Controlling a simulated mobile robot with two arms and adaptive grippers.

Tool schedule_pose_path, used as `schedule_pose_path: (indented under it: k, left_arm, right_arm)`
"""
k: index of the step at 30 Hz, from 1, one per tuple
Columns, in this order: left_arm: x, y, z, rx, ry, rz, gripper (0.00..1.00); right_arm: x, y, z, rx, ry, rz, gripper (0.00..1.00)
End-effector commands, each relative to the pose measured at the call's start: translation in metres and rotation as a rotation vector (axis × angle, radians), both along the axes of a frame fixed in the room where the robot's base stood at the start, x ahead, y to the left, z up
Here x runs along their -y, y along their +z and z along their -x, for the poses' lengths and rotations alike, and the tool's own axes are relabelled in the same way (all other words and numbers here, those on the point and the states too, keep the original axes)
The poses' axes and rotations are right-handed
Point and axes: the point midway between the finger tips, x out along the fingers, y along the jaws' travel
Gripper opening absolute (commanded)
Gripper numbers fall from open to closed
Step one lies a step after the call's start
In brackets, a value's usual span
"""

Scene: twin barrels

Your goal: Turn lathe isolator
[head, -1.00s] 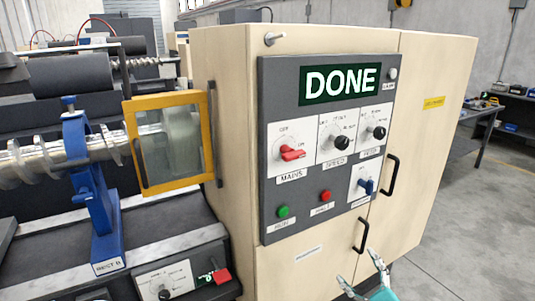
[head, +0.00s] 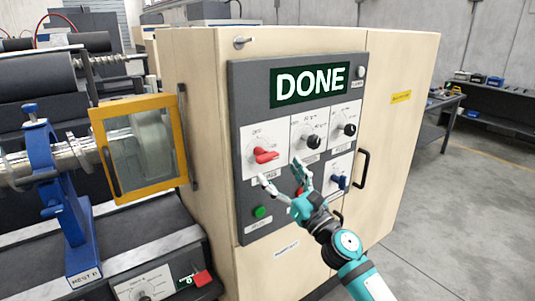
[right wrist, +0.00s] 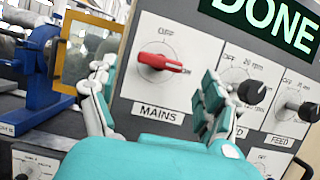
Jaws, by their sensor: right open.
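The red isolator knob (head: 266,155) sits on the white MAINS plate of the grey control panel (head: 240,90), and its handle points to the right, roughly level. It also shows in the right wrist view (right wrist: 160,63), between my fingers and beyond them, with OFF printed above it. My right gripper (head: 282,178) is open and empty, just below and in front of the MAINS plate. Its fingers (right wrist: 155,95) are apart from the knob. The display (head: 309,84) reads DONE. My left gripper is not in view.
Black SPEED (head: 311,142) and FEED (head: 350,130) knobs, a blue switch (head: 339,182) and a green button (head: 260,211) share the panel. A yellow-framed guard (head: 140,148) stands left of the cabinet. Black door handles (head: 363,168) stick out at right.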

Motion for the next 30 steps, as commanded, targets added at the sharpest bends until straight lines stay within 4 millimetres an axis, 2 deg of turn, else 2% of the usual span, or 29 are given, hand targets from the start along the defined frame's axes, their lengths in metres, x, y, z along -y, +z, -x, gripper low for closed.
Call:
schedule_pose_path:
  k: [3, 9, 21, 23, 30]
  left_arm:
    - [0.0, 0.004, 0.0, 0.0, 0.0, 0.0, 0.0]
    - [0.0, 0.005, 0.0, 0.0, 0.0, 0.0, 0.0]
    - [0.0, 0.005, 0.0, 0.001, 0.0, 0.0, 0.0]
    - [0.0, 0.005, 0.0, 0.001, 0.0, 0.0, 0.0]
    - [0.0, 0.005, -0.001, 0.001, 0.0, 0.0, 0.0]
  right_arm:
    - [-0.014, 0.011, -0.018, -0.001, 0.0, -0.002, 0.83]
    - [-0.028, 0.02, -0.038, 0.0, -0.001, 0.0, 0.83]
    - [-0.033, 0.022, -0.044, 0.001, 0.0, 0.001, 0.83]
    - [-0.033, 0.022, -0.044, 0.001, 0.0, 0.001, 0.77]
    - [-0.033, 0.022, -0.044, 0.0, -0.001, 0.002, 0.46]
